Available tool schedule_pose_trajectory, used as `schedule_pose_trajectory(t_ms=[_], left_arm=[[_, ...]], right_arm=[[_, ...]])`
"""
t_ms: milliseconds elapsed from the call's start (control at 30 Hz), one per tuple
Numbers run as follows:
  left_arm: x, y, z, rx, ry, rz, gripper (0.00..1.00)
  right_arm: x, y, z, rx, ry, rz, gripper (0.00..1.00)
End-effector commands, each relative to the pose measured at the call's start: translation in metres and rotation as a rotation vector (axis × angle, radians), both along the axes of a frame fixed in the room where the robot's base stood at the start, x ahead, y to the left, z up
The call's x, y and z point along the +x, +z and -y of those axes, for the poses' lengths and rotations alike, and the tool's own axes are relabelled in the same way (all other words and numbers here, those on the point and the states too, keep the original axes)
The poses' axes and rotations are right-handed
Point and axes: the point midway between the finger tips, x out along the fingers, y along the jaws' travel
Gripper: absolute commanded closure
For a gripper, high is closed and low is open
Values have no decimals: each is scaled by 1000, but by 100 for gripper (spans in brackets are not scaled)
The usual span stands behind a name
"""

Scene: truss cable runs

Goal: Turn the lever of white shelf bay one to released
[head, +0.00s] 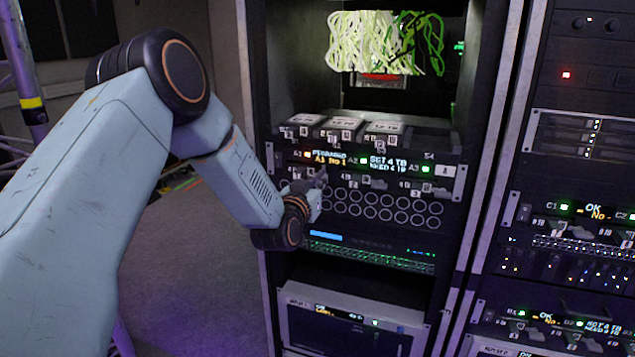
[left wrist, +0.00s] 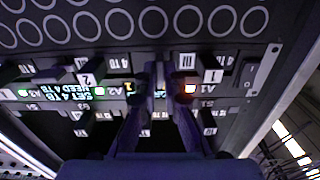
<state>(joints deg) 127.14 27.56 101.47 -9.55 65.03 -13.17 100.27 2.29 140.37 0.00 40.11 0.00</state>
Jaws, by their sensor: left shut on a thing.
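The white shelf (head: 445,185) is a dark unit with pale end brackets in the middle rack. Bay one, marked A1, has an orange light (head: 308,155) and an orange-lit display (head: 330,158) beside it. My left gripper (head: 318,185) reaches in from the left, just below this bay. In the left wrist view, which is upside down, the left gripper (left wrist: 158,75) is at the shelf front beside the orange light (left wrist: 190,88). It is shut on the bay one lever, which its fingers mostly hide. The lever's exact angle cannot be told. My right gripper is out of view.
Several white-topped units (head: 385,127) sit above the shelf front. A panel of round holes (head: 380,207) lies below it. Pale and green cables (head: 385,42) hang at the top. Another rack (head: 575,180) stands at the right. Bays A2 and A3 show green lights.

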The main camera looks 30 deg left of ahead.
Motion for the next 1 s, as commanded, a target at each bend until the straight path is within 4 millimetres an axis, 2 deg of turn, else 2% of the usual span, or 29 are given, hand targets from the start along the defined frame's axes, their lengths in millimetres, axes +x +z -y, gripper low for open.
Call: schedule_pose_trajectory(t_ms=[33,300,333,600,867,1000], left_arm=[[3,9,-2,9,3,20,100],[3,9,-1,9,3,21,100],[3,9,-1,9,3,21,91],[2,5,-1,6,1,12,69],[1,3,-1,4,1,7,69],[-6,2,1,1,1,6,69]], right_arm=[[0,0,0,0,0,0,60],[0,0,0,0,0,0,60],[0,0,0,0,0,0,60],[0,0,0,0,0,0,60],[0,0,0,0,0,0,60],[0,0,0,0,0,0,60]])
